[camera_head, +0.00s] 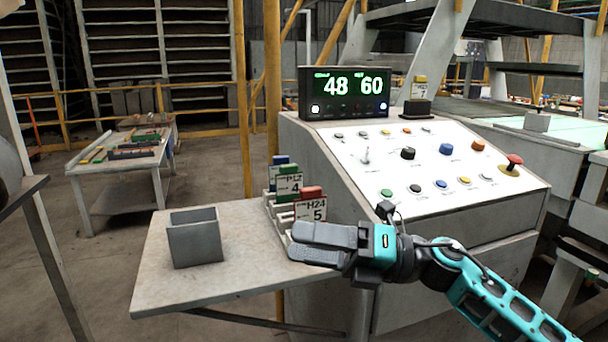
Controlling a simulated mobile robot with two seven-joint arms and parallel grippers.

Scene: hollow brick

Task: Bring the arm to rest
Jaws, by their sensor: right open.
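My right gripper (292,245) is in the camera head view, its arm coming in from the right. It hovers over the right part of a grey side table (160,275), in front of the control console, with its fingers pointing left. The fingers are apart and hold nothing that I can see. Just behind the fingers stands a rack (270,210) of labelled cards with blue, green and red tops. The gripper hides the rack's near end. My left gripper is out of view.
An open grey box (195,238) stands on the table, left of the gripper. The console panel (425,165) carries coloured buttons and a red mushroom button (513,163). A display (344,93) on top reads 48 and 60. A workbench (122,160) stands at the back left.

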